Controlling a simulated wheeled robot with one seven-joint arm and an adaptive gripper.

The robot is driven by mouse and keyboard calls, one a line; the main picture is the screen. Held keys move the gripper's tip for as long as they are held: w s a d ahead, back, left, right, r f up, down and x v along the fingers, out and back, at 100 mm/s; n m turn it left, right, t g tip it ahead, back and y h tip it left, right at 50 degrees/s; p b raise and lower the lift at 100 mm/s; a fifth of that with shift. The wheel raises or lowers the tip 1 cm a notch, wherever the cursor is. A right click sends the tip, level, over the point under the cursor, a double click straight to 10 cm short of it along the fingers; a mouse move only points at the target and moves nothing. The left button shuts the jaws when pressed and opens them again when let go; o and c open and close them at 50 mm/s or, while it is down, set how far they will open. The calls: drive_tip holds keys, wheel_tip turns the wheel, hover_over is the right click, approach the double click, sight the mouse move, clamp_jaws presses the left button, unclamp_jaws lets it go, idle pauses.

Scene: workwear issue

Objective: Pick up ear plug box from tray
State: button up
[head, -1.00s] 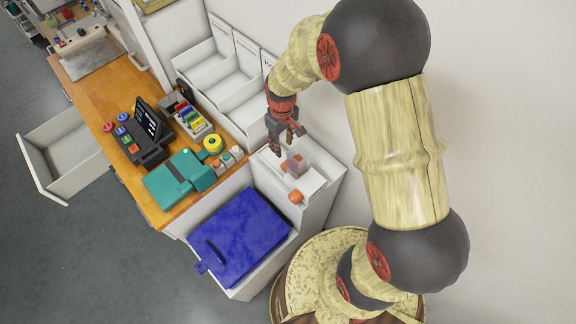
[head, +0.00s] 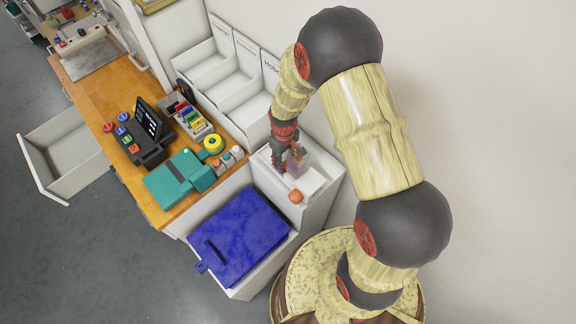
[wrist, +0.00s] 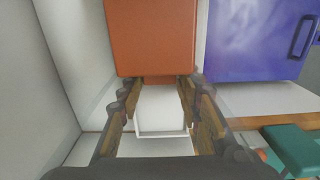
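My gripper (head: 284,167) is lowered at the white cabinet top, beside a small pinkish, see-through box-like thing (head: 297,163). In the wrist view its two fingers (wrist: 160,88) are apart, with no object clearly clamped between them. A large orange block (wrist: 150,38) fills the top middle, at or just past the fingertips; contact cannot be told. A small white open tray or box (wrist: 162,108) shows between the fingers, farther off. In the head view an orange rounded item (head: 296,197) lies in front. No label shows which one is the ear plug box.
White bins (head: 225,75) stand behind the gripper. A wooden counter (head: 95,88) on the left holds a teal device (head: 180,178), a yellow roll (head: 213,144) and small jars. A blue lid (head: 235,238) covers a bin in front. A bare wall is on the right.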

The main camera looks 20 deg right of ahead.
drive_tip(key=shift+c, duration=0.6)
drive_tip(key=c, duration=0.4)
drive_tip(key=shift+o, duration=0.2)
